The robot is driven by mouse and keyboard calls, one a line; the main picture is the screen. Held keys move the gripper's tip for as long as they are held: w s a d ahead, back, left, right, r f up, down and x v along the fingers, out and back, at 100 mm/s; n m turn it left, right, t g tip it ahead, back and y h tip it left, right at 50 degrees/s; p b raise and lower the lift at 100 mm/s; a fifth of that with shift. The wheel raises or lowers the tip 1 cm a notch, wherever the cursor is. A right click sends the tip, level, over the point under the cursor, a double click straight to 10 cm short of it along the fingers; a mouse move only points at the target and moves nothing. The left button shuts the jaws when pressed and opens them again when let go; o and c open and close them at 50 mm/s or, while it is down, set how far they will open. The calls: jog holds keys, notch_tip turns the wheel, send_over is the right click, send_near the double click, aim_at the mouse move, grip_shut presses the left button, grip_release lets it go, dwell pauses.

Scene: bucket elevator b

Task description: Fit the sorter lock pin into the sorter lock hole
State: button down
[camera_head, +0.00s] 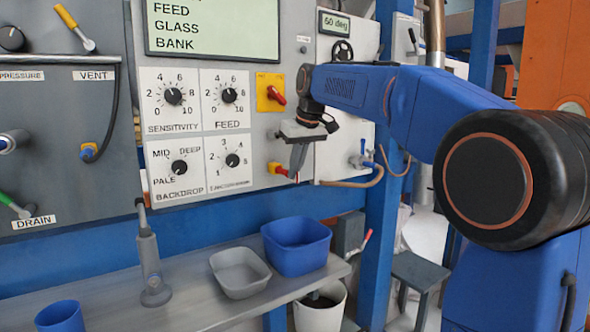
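My gripper (294,176) points down in front of the grey control panel (258,150), at its lower right part. Its fingers are seen nearly edge-on, so I cannot tell whether they are open or shut, or whether anything is between them. A small yellow piece with a red part (277,168) shows just left of the fingertips and is partly hidden by them. I cannot tell whether they touch. I cannot identify the sorter lock pin or the sorter lock hole with certainty in this view.
A shelf (200,310) below holds a grey upright stand (150,262), a grey tray (239,272), a blue bin (296,246) and a blue cup (60,317). A red rotary switch (276,95) sits above my gripper. A blue post (383,230) stands to the right.

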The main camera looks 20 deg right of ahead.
jog(key=shift+s+d, duration=0.2)
jog(key=shift+s, duration=0.45)
dwell(0.5)
jog(key=shift+s+d, duration=0.25)
jog(key=shift+s, duration=0.6)
jog(key=shift+s+d, duration=0.3)
jog(key=shift+s, duration=0.55)
jog(key=shift+s+d, duration=0.25)
jog(key=shift+s, duration=0.6)
jog(key=s, duration=0.2)
jog(key=s+d, duration=0.1)
jog(key=shift+s+d, duration=0.1)
jog(key=shift+s, duration=0.3)
notch_tip(320, 180, up, 10)
jog(key=shift+w+r, duration=0.15)
jog(key=shift+r, duration=0.1)
jog(key=shift+w, duration=0.1)
